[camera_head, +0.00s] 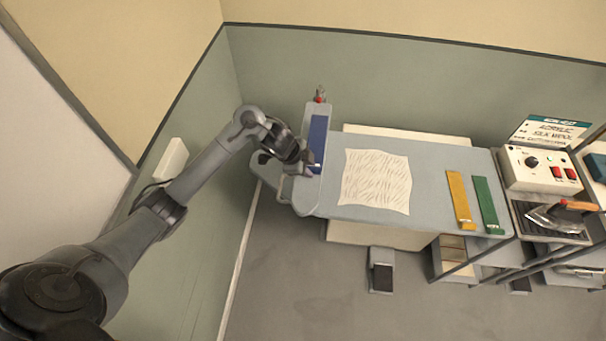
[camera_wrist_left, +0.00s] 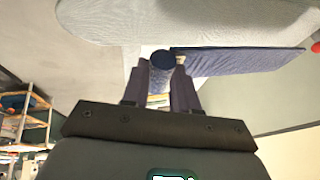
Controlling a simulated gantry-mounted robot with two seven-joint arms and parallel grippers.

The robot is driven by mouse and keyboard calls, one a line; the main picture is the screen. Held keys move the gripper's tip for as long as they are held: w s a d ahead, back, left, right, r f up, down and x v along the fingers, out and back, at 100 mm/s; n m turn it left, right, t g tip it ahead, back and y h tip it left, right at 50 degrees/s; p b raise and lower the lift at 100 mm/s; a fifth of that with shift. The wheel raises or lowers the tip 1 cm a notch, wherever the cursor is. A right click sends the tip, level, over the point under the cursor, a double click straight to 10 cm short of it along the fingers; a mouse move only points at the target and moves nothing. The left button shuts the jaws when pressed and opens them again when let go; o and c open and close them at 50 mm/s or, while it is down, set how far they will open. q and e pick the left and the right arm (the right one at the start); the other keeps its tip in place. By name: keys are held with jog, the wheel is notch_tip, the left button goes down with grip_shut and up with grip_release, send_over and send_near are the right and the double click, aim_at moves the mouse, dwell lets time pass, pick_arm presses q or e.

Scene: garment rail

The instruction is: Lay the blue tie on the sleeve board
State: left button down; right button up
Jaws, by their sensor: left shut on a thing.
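The blue tie (camera_head: 318,138) is a flat dark-blue strip at the far left end of the ironing table in the head view. It lines up lengthwise over the narrow grey sleeve board (camera_head: 316,107). My left gripper (camera_head: 311,167) is shut on the tie's near end. In the left wrist view the tie (camera_wrist_left: 240,60) extends rightward from my fingers (camera_wrist_left: 165,88), beside a pale grey padded surface (camera_wrist_left: 190,20). I cannot tell whether the whole tie touches the board. My right gripper is out of view.
A white patterned cloth (camera_head: 376,181), a yellow strip (camera_head: 460,199) and a green strip (camera_head: 487,204) lie on the grey table. An iron (camera_head: 556,217) and a control box (camera_head: 541,168) stand at the right. The wall (camera_head: 215,160) is close on the left.

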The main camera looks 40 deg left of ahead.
aim_at(308, 180)
pick_arm(q)
jog(key=shift+s+a+f, duration=0.2)
jog(key=shift+a+f, duration=0.3)
jog(key=shift+a, duration=0.15)
notch_tip(308, 180, down, 3)
jog(key=shift+f, duration=0.5)
jog(key=shift+f+b, duration=0.4)
jog(key=shift+f, duration=0.15)
jog(key=c, duration=1.3)
grip_release()
jog(key=o, duration=0.4)
jog(key=shift+o, duration=0.2)
